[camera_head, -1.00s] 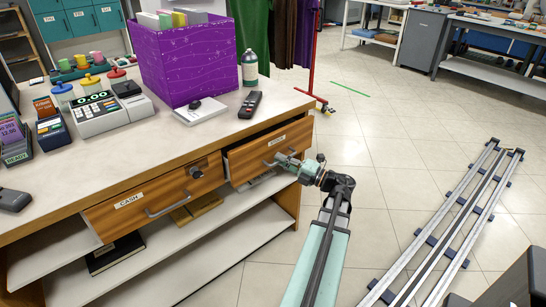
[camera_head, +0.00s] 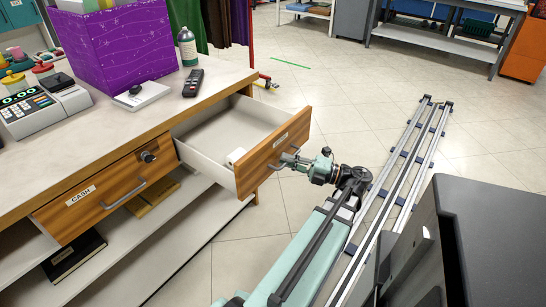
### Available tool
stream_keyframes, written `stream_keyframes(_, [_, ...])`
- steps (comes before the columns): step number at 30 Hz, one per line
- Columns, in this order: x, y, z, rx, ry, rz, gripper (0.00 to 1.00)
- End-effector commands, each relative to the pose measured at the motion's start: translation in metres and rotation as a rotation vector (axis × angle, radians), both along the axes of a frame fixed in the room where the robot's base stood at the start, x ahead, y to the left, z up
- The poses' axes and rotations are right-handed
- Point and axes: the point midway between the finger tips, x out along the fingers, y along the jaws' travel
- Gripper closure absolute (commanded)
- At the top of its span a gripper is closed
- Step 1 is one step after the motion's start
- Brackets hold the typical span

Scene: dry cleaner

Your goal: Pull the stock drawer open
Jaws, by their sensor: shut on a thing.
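The stock drawer (camera_head: 279,158) is the right one of two wooden-fronted drawers under the counter. It stands well out from the counter, and its white inside shows. A small white roll (camera_head: 235,156) lies inside near the front. The label on its front is too small to read. My gripper (camera_head: 291,160) is at the drawer's front and shut on its handle (camera_head: 280,163). The fingertips and part of the handle are hard to make out at this size.
The cash drawer (camera_head: 88,198) beside it is shut. On the counter (camera_head: 170,101) are a purple box (camera_head: 115,50), a card terminal, a remote (camera_head: 194,83) and a bottle (camera_head: 187,47). Rails (camera_head: 400,190) run along the floor at right. A dark cabinet (camera_head: 490,230) fills the lower right.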

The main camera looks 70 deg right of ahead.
Motion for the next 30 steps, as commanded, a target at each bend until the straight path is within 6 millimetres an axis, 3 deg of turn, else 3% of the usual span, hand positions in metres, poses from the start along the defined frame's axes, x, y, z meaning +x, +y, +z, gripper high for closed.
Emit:
stream_keyframes(6, [-0.0129,0.0036,-0.0001,0.0,0.0,0.001,1.0])
stream_keyframes(17, [-0.0141,0.0039,0.0001,-0.001,0.0,0.003,1.0])
stream_keyframes(18, [-0.014,0.0039,0.0001,0.0,-0.001,0.003,0.83])
stream_keyframes(20, [-0.014,0.0038,0.0001,0.0,-0.001,0.003,0.64])
stream_keyframes(30, [-0.014,0.0035,0.001,0.0,0.0,0.001,0.64])
